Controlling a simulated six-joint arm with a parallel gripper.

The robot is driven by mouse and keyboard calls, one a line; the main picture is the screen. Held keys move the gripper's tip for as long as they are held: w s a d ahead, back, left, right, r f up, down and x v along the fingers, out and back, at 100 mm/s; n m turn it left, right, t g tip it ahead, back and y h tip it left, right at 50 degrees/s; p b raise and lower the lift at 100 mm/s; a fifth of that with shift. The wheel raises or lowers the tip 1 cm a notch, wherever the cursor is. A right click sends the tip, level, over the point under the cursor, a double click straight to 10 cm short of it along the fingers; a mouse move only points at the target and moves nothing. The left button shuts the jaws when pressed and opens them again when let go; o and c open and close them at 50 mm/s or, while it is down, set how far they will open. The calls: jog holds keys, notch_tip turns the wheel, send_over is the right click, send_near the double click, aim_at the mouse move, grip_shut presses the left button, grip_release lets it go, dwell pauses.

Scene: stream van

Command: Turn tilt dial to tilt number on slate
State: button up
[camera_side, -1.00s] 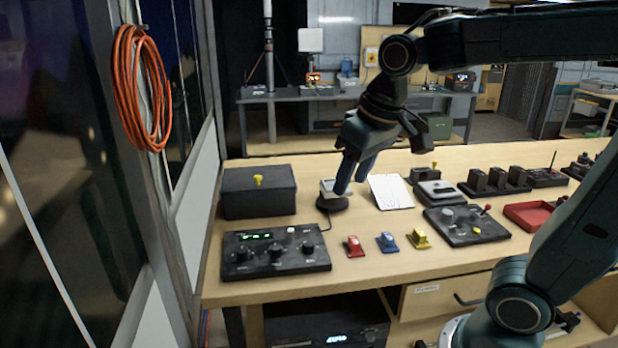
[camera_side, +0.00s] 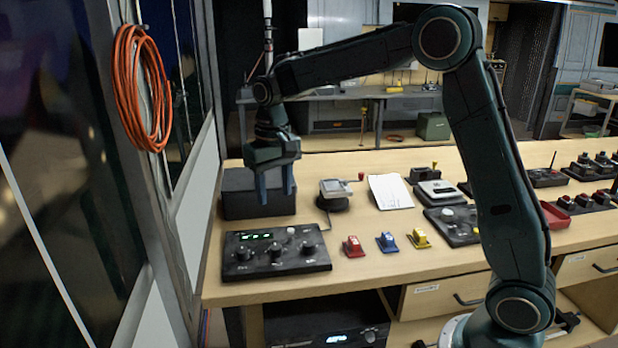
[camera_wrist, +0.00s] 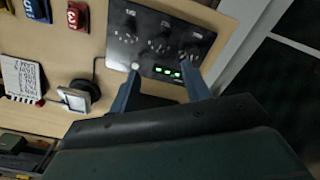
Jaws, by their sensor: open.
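A black control panel (camera_side: 276,252) with several dark dials and a green lit display lies at the table's front left; it also shows in the wrist view (camera_wrist: 148,62). The dial labels are too small to read, so I cannot tell which is the tilt dial. A white slate (camera_wrist: 22,80) with dark writing and a striped edge lies at the left in the wrist view; it appears as a white sheet (camera_side: 390,191) in the side view. Its writing is unreadable. My gripper (camera_side: 277,188) is open and empty, pointing down, behind and above the panel, apart from the dials.
A black box (camera_side: 236,195) with its top partly hidden stands beside my gripper. A small cabled device (camera_side: 334,194) on a round base stands right of it. Red (camera_side: 353,246), blue (camera_side: 387,242) and yellow (camera_side: 419,239) switches sit right of the panel.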

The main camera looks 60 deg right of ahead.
aim_at(276, 246)
jog(key=shift+w+f, duration=0.4)
jog(key=shift+f, duration=0.05)
notch_tip(276, 246, down, 14)
jog(key=shift+r, duration=0.1)
dwell(0.7)
jog(key=c, duration=1)
